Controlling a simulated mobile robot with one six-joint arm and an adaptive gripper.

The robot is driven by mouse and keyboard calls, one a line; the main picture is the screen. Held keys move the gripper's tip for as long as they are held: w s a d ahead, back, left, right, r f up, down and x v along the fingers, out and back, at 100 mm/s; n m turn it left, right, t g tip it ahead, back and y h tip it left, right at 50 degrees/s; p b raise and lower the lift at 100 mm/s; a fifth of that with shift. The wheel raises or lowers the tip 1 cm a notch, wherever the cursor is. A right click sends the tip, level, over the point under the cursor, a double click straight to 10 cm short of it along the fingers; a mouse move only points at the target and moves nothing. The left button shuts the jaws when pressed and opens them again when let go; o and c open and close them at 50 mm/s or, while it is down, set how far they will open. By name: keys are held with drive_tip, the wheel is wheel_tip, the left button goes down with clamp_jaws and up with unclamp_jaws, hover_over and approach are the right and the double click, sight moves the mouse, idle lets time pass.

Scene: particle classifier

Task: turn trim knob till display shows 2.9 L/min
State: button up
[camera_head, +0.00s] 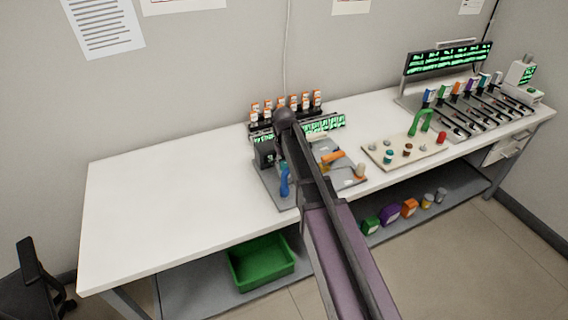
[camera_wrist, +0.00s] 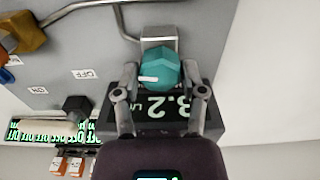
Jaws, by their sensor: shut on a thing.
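In the wrist view a teal faceted trim knob (camera_wrist: 160,72) with a white pointer mark sits between the fingers of my gripper (camera_wrist: 160,78). The fingers are shut on it from both sides. The white pointer mark points left in that view. The display (camera_wrist: 165,106) sits beside the knob, partly behind my gripper, and appears upside down. Its white digits read 3.2, followed by a partly hidden unit starting with L. In the head view my arm covers the knob, and the dark unit (camera_head: 264,153) shows beside the arm.
The wrist view shows a grey panel (camera_wrist: 90,45) with ON and OFF labels, an orange-brown handle (camera_wrist: 25,30) and a black knob (camera_wrist: 75,103). The head view shows a blue handle (camera_head: 284,182), orange-capped bottles behind, and clear white bench (camera_head: 150,210) at left.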

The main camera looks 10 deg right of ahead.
drive_tip(key=shift+m, duration=2.9)
drive_tip(key=o, duration=1.2)
drive_tip(key=shift+c, duration=0.2)
drive_tip(key=shift+n, duration=0.3)
